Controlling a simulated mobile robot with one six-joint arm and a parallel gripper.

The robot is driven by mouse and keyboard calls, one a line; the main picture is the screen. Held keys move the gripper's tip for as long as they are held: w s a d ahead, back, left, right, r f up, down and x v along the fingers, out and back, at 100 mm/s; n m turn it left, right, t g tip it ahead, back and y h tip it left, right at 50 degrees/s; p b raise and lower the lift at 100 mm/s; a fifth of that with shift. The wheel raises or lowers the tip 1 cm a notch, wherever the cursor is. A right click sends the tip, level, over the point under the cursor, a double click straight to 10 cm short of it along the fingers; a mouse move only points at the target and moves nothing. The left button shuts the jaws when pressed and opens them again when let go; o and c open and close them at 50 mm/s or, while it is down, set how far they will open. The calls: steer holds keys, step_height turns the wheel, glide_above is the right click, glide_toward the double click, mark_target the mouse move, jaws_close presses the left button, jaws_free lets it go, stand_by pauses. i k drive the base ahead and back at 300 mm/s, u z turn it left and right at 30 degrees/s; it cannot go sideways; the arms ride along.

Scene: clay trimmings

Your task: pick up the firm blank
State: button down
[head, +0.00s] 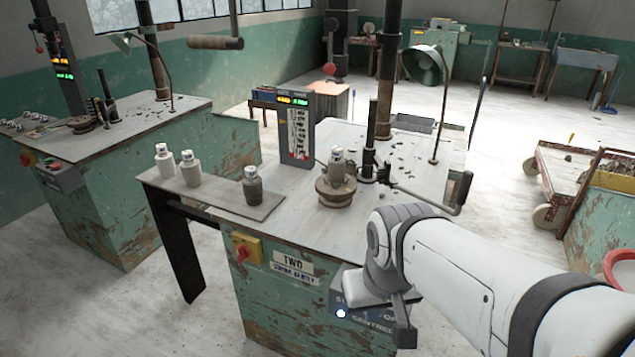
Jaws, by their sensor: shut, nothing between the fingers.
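Several small clay blanks with light caps stand upright on the bench marked TWO (300,268). Two pale blanks, one at the far left (165,162) and one beside it (190,169), stand on a grey board (215,198). A dark grey blank (253,187) stands near the board's right end. Another grey blank (337,170) sits on a round brown wheel head (335,193). No label shows which is firm. My gripper (404,332) is shut and empty, low in front of the bench, apart from all the blanks.
A dark post (372,130) and a crank handle (458,195) rise right of the wheel head. A lit display panel (297,132) stands behind the blanks. Dark trimmings (400,160) litter the bench top. A similar bench (120,135) stands left; a rusty cart (575,185) is right.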

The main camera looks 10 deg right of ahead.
mark_target(336, 167)
steer(key=z, duration=2.45)
steer(key=k, duration=1.25)
steer(key=u, duration=1.2)
steer(key=i, duration=1.05)
steer(key=z, duration=0.05)
